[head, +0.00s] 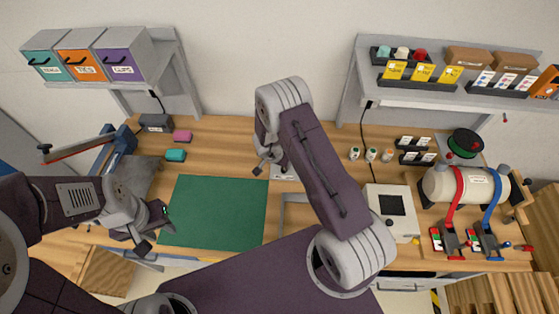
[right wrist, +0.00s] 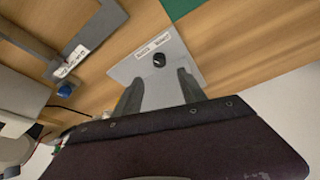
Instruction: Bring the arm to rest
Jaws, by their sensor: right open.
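My left gripper (head: 157,231) is at the lower left in the head view, over the front left corner of the green mat (head: 217,212). Its dark fingers stand apart with nothing visible between them. My right arm reaches up over the middle of the bench, and its gripper (head: 268,168) is partly hidden behind the wrist. In the right wrist view the right gripper's fingers (right wrist: 160,88) are spread and empty. Beyond them is a grey labelled plate (right wrist: 158,68) with a black knob; I cannot tell whether the fingers touch it.
Shelves with bins (head: 120,55) overhang the back.

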